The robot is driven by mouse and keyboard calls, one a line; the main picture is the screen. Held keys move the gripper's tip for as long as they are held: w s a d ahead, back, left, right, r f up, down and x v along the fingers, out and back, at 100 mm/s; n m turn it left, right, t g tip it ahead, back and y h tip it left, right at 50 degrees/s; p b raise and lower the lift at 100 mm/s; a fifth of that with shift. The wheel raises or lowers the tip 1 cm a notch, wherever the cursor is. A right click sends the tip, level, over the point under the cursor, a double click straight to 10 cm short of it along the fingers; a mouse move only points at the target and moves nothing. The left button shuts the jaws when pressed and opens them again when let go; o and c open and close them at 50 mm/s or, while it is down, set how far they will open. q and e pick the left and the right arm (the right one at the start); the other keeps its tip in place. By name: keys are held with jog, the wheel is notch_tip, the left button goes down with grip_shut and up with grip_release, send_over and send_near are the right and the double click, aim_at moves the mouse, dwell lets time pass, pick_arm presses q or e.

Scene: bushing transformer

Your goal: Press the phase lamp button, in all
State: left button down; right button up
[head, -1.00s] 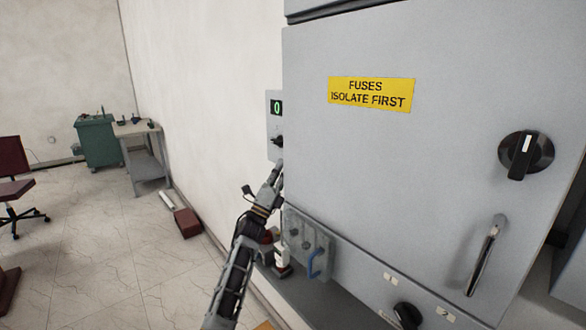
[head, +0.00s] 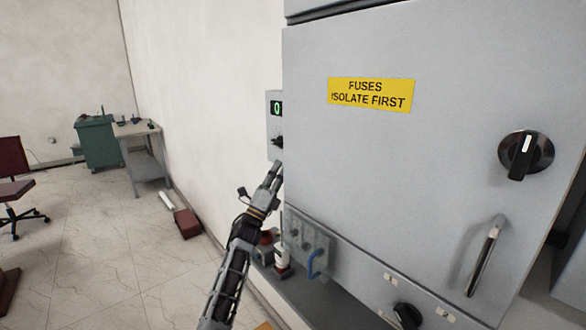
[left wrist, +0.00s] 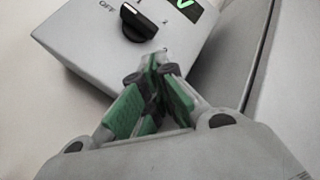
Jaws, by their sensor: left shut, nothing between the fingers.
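A small grey wall box (head: 270,118) with a green-on-black display (head: 276,108) and a black rotary knob (head: 277,141) is on the wall left of the large cabinet. In the left wrist view the box (left wrist: 85,45) shows its black knob (left wrist: 143,22), an "OFF" mark and part of the lit display (left wrist: 186,8). My left gripper (head: 277,166) is shut and empty just below the knob. In the left wrist view its fingertips (left wrist: 153,62) cover the box's face below the knob; I cannot tell whether they touch. No phase lamp button is clearly visible. My right gripper is not in view.
The large grey cabinet (head: 430,150) with a yellow label (head: 371,94), a black rotary switch (head: 526,155) and a handle (head: 483,262) fills the right side. Small items stand on a ledge below. The floor (head: 90,240) at left is mostly open.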

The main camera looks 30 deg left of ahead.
pick_arm(q)
jog(key=shift+s, duration=0.1)
dwell(0.3)
jog(key=shift+s+a, duration=0.35)
jog(key=shift+s, duration=0.4)
jog(key=shift+s+a, duration=0.3)
jog(key=shift+s, duration=0.5)
jog(key=shift+s+a, duration=0.35)
jog(key=shift+s, duration=0.4)
